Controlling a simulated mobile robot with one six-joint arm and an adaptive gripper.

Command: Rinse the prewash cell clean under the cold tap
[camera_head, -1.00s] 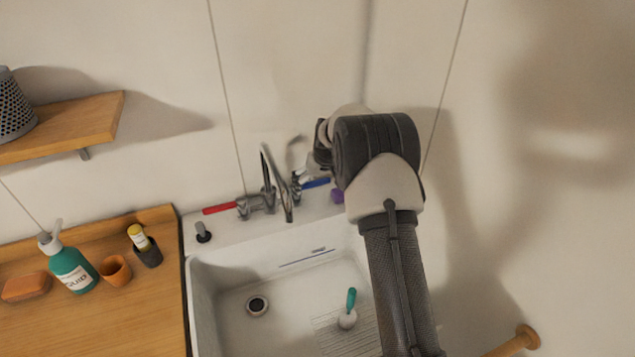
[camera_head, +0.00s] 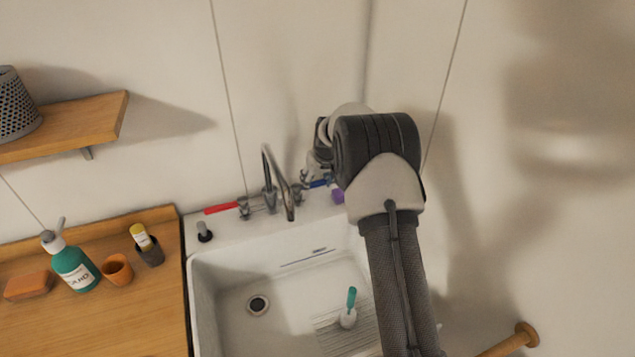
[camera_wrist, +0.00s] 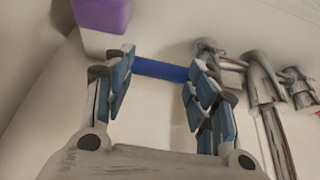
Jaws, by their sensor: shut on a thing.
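The sink basin (camera_head: 235,280) is white, with a round drain (camera_head: 258,304); I take it to be the prewash cell. At its back stands a chrome tap (camera_head: 283,180) with a red lever (camera_head: 221,208) on the left and a blue lever (camera_head: 319,184) on the right. In the wrist view, my gripper (camera_wrist: 158,68) is shut on the blue lever (camera_wrist: 162,70), a finger near each end. My arm partly hides the gripper and lever in the head view. No water stream is visible from the spout.
A teal-handled brush (camera_head: 350,300) stands in the basin's right part. A purple item (camera_wrist: 102,14) is close beside my left finger. A wooden counter (camera_head: 130,310) on the left holds a teal soap bottle (camera_head: 74,268), an orange cup (camera_head: 117,269) and a soap bar (camera_head: 28,286).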

